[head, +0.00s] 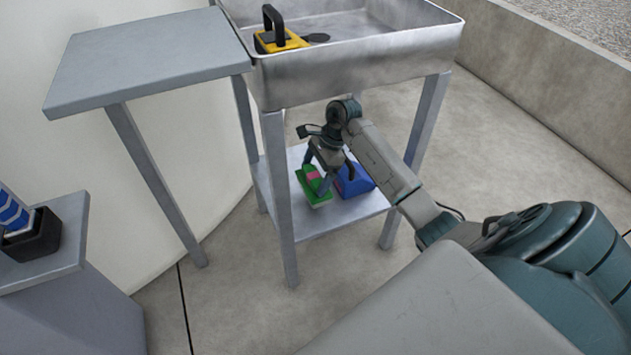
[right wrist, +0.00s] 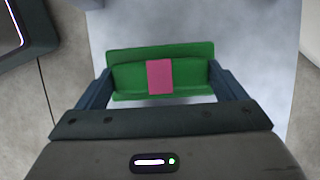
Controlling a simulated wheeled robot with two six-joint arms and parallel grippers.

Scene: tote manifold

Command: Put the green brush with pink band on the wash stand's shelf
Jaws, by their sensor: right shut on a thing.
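The green brush with pink band (head: 315,188) is at the wash stand's lower shelf (head: 345,215), toward its left side. My right gripper (head: 324,180) reaches in under the basin and is shut on the brush. In the right wrist view the brush (right wrist: 180,72) lies between the two fingers, its pink band facing the camera, with the grey shelf (right wrist: 250,45) behind it. Whether the brush rests on the shelf or hangs just above it, I cannot tell. My left gripper is not in view.
A blue brush-like object (head: 354,181) sits on the shelf right beside the green brush. The metal basin (head: 350,68) above holds a yellow object with a black handle (head: 279,34). The stand's legs (head: 280,200) flank the shelf. A grey side table (head: 150,55) stands left.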

